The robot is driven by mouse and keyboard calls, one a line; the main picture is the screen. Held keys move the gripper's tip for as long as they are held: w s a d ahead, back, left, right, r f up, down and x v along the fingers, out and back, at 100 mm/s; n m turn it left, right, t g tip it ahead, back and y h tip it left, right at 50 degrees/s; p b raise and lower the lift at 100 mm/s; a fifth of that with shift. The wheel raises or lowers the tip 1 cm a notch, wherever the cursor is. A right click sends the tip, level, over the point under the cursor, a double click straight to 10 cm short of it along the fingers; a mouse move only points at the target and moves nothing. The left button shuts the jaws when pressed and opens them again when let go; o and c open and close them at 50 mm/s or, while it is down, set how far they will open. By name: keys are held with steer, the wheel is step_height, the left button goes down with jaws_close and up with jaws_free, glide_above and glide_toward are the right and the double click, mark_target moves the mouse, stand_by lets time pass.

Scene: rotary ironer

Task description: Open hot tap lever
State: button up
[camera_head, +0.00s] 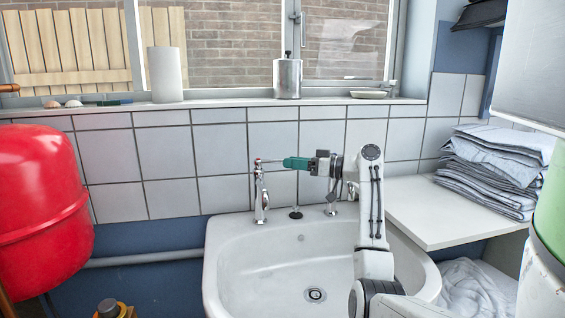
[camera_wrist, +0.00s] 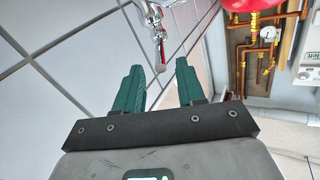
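A chrome tap with a red mark (camera_head: 260,190) stands at the left back of the white sink (camera_head: 222,270). Its thin lever sticks out to the right at the top, toward my gripper (camera_head: 285,162). In the wrist view the tap (camera_wrist: 159,38) is ahead of my green fingers, and the lever's end appears in line with the gap between the fingertips. My gripper (camera_wrist: 160,66) is open, its fingers apart with nothing held. I cannot tell whether a finger touches the lever. A second tap (camera_head: 332,197) stands at the sink's right back, partly hidden by my arm.
A tiled wall (camera_head: 165,160) and windowsill (camera_head: 215,104) with a metal dispenser (camera_head: 287,78) are behind the sink. A black plug (camera_head: 295,212) sits between the taps. A red tank (camera_head: 40,210) is at left. Folded cloths (camera_head: 495,170) lie on the right shelf.

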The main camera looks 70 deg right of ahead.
steer(key=s, duration=0.5)
steer(key=shift+s, duration=0.4)
